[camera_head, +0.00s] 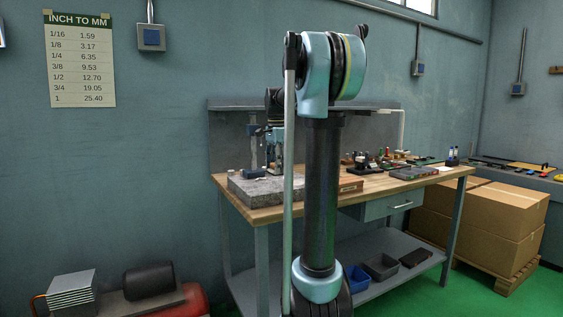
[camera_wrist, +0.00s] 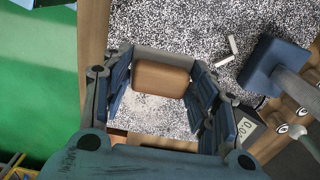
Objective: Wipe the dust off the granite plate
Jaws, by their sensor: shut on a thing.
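The granite plate (camera_head: 245,192) is a grey speckled slab on the left end of the wooden bench. In the wrist view its black-and-white surface (camera_wrist: 150,25) fills the upper middle, with a paler, whitish patch (camera_wrist: 155,112) between the fingers. My gripper (camera_wrist: 162,82) is shut on a brown block (camera_wrist: 160,78) with a grey strip along its far edge. The block is over the plate; I cannot tell whether its underside touches the stone. In the head view my arm and the clutter behind it hide the block and fingertips.
A blue-based stand with a grey post (camera_wrist: 272,68) is on the plate, right of my gripper. The wooden bench (camera_head: 262,215) carries small tools to the right. Green floor (camera_wrist: 35,90) lies beyond the bench's edge.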

